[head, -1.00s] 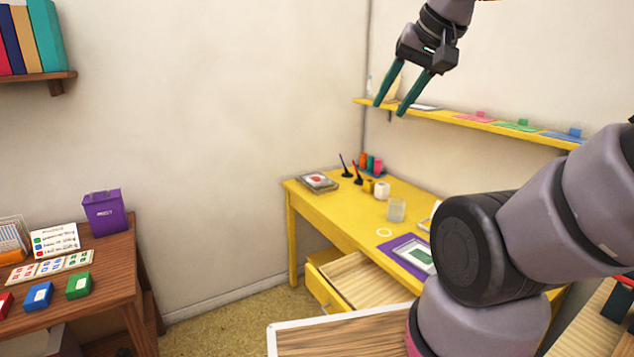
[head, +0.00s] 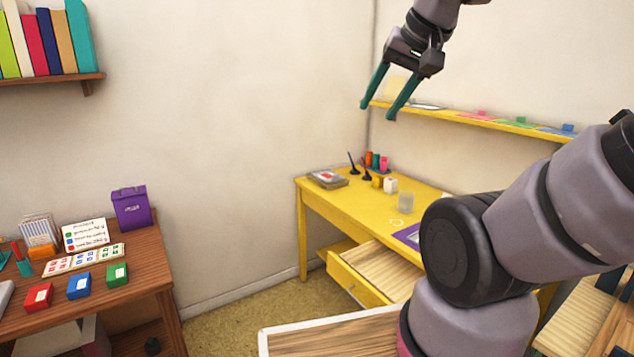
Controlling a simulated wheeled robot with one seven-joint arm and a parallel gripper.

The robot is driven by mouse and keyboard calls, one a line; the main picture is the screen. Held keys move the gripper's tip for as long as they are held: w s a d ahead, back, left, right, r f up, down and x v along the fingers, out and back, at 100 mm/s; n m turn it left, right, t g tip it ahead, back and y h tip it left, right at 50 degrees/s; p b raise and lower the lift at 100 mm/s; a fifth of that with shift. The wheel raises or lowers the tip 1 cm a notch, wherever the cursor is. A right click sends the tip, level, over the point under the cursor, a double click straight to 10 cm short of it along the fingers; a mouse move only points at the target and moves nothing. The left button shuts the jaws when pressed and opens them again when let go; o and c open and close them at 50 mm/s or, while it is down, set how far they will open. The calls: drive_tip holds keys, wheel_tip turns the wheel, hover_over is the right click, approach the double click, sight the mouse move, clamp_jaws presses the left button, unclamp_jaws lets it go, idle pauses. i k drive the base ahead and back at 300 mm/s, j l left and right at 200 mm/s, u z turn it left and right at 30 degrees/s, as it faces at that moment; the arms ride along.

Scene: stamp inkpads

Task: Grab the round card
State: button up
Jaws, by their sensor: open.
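My gripper (head: 378,101) is open and empty, high in the upper right of the head view, with its two green fingers pointing down. It appears in front of the left end of the yellow wall shelf (head: 470,120). A small pale round outline (head: 396,222) lies flat on the yellow desk (head: 345,198), below my gripper in the picture. I cannot tell whether it is the round card. A cream shape (head: 396,84) shows partly behind the fingers at the shelf's left end; its form is unclear. My arm hides the right part of the desk.
A clear cup (head: 405,202), a white block (head: 390,186) and dark stamps stand on the desk; a purple mat (head: 406,235) is partly hidden. The desk's drawer (head: 362,284) is pulled out. A brown table (head: 152,275) with coloured boxes is at left. Floor shows between.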

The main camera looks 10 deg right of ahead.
sight(326, 176)
drive_tip(key=j, duration=0.3)
drive_tip(key=k+j, duration=0.15)
drive_tip(key=j, duration=0.15)
drive_tip(key=i+l+u, duration=0.1)
drive_tip(key=i, duration=0.45)
drive_tip(key=i+l, duration=0.15)
drive_tip(key=i, duration=0.35)
drive_tip(key=i+l+u, duration=0.15)
drive_tip(key=i, duration=0.4)
drive_tip(key=i+z, duration=0.1)
drive_tip(key=i, duration=0.5)
drive_tip(key=i+j+z, duration=0.25)
drive_tip(key=z, duration=0.15)
drive_tip(key=i+j+z, duration=0.2)
drive_tip(key=z, duration=0.15)
